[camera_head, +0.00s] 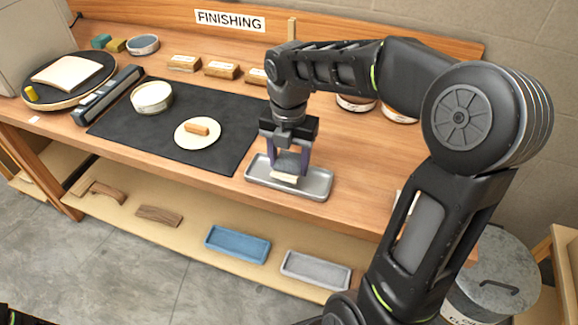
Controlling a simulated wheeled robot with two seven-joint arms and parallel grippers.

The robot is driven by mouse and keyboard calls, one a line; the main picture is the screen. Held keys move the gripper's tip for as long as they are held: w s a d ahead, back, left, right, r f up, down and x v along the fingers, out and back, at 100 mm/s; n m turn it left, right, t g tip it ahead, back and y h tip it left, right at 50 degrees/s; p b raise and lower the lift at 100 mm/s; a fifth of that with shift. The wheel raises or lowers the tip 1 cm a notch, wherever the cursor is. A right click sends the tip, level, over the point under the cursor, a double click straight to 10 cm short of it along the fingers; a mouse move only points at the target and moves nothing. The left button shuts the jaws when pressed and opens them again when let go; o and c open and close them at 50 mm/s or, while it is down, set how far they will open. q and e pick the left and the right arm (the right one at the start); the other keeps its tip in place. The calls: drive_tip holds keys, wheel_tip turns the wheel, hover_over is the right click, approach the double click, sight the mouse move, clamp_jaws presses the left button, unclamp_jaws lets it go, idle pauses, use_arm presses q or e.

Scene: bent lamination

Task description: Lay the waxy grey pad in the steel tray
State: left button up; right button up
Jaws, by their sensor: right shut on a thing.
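The steel tray (316,188) is a shallow, rounded grey tray on the bench, just right of the black mat's front corner. My right gripper (287,174) points down over the tray's middle, shut on a small, pale, flat pad (284,179). The pad looks cream to light grey, and the fingers hide part of it. It is within the tray's outline in the head view; I cannot tell whether it touches the tray floor. My left gripper is not in view.
A black mat (120,125) holds a round pale tub (152,96) and a cream disc (187,140) with an orange-brown block (202,128). Labelled blocks (221,70) stand behind. Blue (238,244) and grey (316,270) trays lie on the lower shelf.

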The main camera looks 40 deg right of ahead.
sight(289, 162)
drive_tip(key=shift+f, duration=1.2)
drive_tip(key=shift+f, duration=0.1)
drive_tip(key=o, duration=1.2)
wheel_tip(289, 162, up, 12)
drive_tip(key=shift+r, duration=0.15)
